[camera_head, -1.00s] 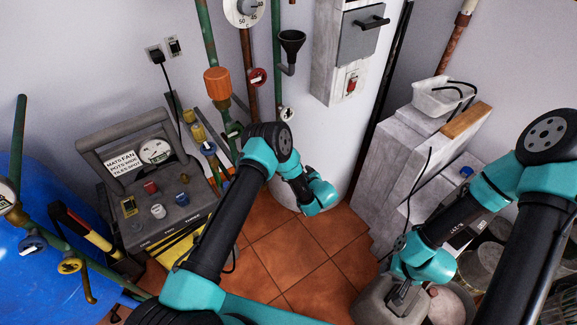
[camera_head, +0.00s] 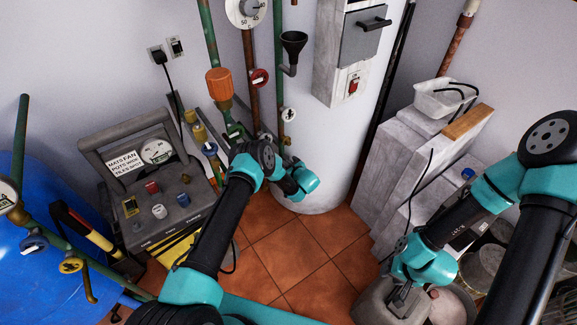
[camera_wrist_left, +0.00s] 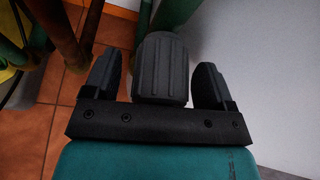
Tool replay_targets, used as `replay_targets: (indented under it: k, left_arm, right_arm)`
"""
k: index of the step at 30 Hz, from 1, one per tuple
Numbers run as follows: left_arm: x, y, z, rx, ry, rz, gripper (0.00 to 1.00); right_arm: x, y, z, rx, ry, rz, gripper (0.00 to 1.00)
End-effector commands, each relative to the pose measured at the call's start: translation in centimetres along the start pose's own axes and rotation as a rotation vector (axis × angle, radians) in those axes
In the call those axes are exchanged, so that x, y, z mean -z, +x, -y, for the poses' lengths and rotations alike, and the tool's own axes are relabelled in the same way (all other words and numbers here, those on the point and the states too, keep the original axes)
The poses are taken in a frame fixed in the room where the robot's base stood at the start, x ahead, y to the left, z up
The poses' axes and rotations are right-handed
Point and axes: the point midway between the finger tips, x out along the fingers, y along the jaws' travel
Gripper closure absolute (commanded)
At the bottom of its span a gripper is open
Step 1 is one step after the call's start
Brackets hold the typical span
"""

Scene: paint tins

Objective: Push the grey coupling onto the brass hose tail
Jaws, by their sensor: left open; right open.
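The grey coupling appears to be the ribbed dark grey cylinder (camera_wrist_left: 160,68) in the left wrist view. My left gripper (camera_wrist_left: 157,62) is open, with one finger on each side of it and gaps visible on both sides. A green pipe runs beyond the cylinder. In the head view my left wrist (camera_head: 298,182) is in front of the white cylinder's base and hides the fingers and the coupling. I cannot make out the brass hose tail for certain. My right gripper (camera_head: 399,300) is open, low over a grey can at the lower right.
A grey machine (camera_head: 165,215) stands at left. A white tub (camera_head: 443,99) sits on grey blocks at right. Tiled floor (camera_head: 300,250) is clear between.

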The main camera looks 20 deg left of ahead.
Motion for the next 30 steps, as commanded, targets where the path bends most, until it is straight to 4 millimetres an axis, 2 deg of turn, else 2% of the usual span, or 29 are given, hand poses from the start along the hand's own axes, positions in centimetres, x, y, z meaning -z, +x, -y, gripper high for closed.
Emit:
replay_targets:
  k: [7,24,25,30]
  left_arm:
    - [0.01,0.02,0.02,0.001,0.0,0.0,0.22]
    - [0.01,-0.01,0.03,0.001,0.0,0.0,0.76]
    - [0.01,-0.01,0.03,0.001,0.0,0.0,0.55]
    - [0.01,-0.01,0.03,0.001,0.0,0.0,0.71]
  right_arm:
    - [0.0,0.0,0.0,0.0,0.0,0.0,0.57]
    - [0.0,0.0,0.0,0.0,0.0,0.0,0.57]
    - [0.0,0.0,0.0,0.0,0.0,0.0,0.57]
    - [0.0,0.0,0.0,0.0,0.0,0.0,0.57]
